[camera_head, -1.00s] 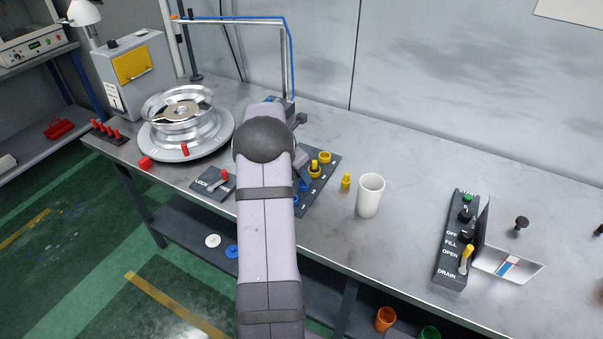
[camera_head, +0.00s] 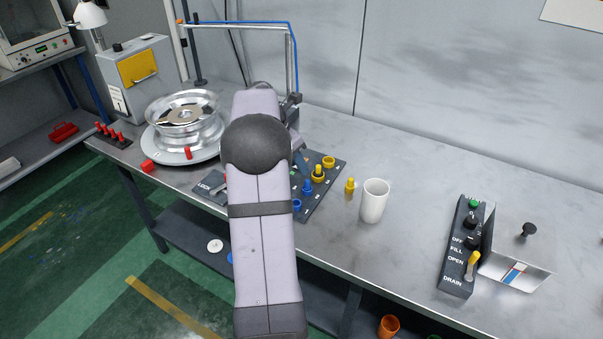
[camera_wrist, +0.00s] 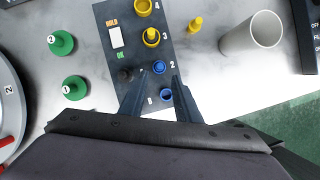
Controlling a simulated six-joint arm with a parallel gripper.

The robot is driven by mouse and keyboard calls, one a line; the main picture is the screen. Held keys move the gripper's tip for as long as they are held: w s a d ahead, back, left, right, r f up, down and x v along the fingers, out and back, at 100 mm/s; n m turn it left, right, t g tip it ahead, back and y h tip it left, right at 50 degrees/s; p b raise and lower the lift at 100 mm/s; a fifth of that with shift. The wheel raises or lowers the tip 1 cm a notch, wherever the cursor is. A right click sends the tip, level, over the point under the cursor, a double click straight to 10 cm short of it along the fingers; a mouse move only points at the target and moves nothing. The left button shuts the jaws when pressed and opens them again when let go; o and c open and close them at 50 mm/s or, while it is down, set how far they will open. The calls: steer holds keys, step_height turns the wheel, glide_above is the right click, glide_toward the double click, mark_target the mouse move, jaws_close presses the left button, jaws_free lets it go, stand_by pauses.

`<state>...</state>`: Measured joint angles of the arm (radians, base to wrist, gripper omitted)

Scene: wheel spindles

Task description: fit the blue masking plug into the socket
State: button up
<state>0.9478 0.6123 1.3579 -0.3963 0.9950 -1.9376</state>
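The blue masking plug (camera_head: 307,187) appears to stand upright on the dark numbered board, by the mark 2; it also shows in the wrist view (camera_wrist: 159,67). A blue ring-shaped socket (camera_head: 296,205) is beside it, nearer the board's front end, and shows in the wrist view (camera_wrist: 167,95). My gripper (camera_wrist: 160,77) is open over the board. Its fingers point toward the plug, one on each side in the picture; I see no contact. In the head view my arm hides much of the gripper and part of the board.
On the board (camera_wrist: 125,55) are a yellow plug (camera_wrist: 151,37), a yellow ring (camera_head: 328,161) and a dark knob (camera_wrist: 125,74). A loose yellow plug (camera_head: 349,186) and a white cup (camera_head: 375,200) stand to the right. Green plugs (camera_wrist: 62,42) and the wheel (camera_head: 183,120) are left.

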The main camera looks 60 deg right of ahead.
steer(key=shift+v, duration=1.85)
steer(key=w+a+f+m+t+y, duration=0.1)
steer(key=w+a+m, duration=0.15)
steer(key=a, duration=0.55)
steer(key=w+a+f+m, duration=0.1)
steer(key=w+a+f, duration=0.15)
steer(key=a, duration=0.55)
steer(key=w+a+m+t+y, duration=0.1)
steer(key=w+a+m, duration=0.15)
steer(key=a, duration=0.55)
steer(key=s+a+f+m, duration=0.2)
steer(key=s+a, duration=0.1)
steer(key=a, duration=0.4)
steer(key=s+a+f+m+y, duration=0.1)
steer(key=s+a+f+m, duration=0.1)
steer(key=a, duration=0.6)
steer(key=s+a+f+m+y, duration=0.1)
steer(key=s+a+f+m, duration=0.1)
steer(key=s+a, duration=0.4)
steer(key=a+m, duration=0.1)
steer(key=a, duration=0.1)
steer(key=shift+a+f, duration=0.25)
steer(key=shift+f, duration=0.1)
